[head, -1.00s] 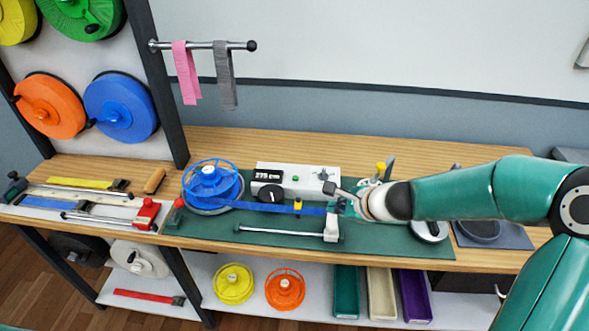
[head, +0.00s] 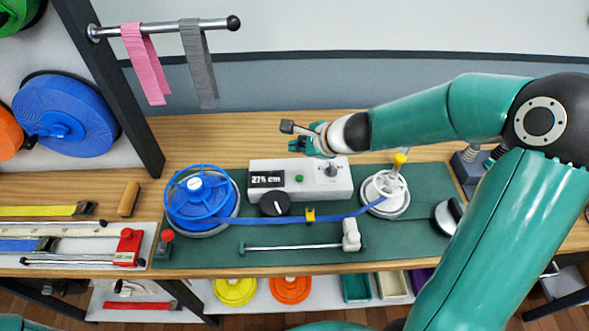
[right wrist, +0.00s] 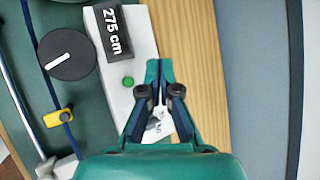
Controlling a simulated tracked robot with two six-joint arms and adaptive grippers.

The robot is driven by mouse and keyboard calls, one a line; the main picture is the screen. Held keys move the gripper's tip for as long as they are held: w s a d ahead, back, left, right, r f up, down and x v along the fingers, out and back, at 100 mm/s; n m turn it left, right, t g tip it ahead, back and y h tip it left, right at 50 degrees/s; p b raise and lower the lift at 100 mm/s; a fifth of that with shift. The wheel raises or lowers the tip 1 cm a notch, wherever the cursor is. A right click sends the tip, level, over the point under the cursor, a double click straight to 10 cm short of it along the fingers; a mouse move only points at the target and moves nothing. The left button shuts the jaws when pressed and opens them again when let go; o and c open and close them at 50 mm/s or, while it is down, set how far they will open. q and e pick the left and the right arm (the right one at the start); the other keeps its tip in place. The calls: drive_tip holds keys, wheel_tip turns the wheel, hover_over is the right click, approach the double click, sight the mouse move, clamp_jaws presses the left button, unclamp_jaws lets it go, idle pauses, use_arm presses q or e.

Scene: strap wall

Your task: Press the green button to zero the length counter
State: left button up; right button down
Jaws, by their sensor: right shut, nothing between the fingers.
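The white counter box (head: 262,165) stands on the green mat, and its black display (head: 267,180) reads 275 cm. My right gripper (head: 300,146) is shut and empty, above the back of the box. Its fingers also show in the right wrist view (right wrist: 154,75). My left gripper is not in view.
A blue strap (head: 290,218) runs from the blue reel (head: 198,198) past a yellow clip (head: 310,215) to a white winder (head: 385,192). A black dial (head: 275,203) sits before the box. A small lever (head: 332,170) stands right of the button.

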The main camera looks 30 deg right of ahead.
sight(301, 179)
drive_tip(key=f+b, duration=0.2)
drive_tip(key=f, duration=0.1)
drive_tip(key=f+b, duration=0.3)
drive_tip(key=d+f+b, duration=0.1)
drive_tip(key=f+b, duration=0.1)
drive_tip(key=b, duration=0.1)
drive_tip(key=shift+f, duration=0.4)
drive_tip(key=shift+f+b, duration=0.2)
drive_tip(key=shift+b, duration=0.15)
idle(1.0)
drive_tip(key=shift+s+f+b, duration=0.15)
drive_tip(key=shift+f+b, duration=0.2)
drive_tip(key=shift+b, duration=0.1)
drive_tip(key=shift+f+b, duration=0.5)
drive_tip(key=shift+b, duration=0.05)
idle(0.6)
drive_tip(key=shift+r, duration=0.2)
drive_tip(key=shift+r+p, duration=0.75)
drive_tip(key=shift+p, duration=0.2)
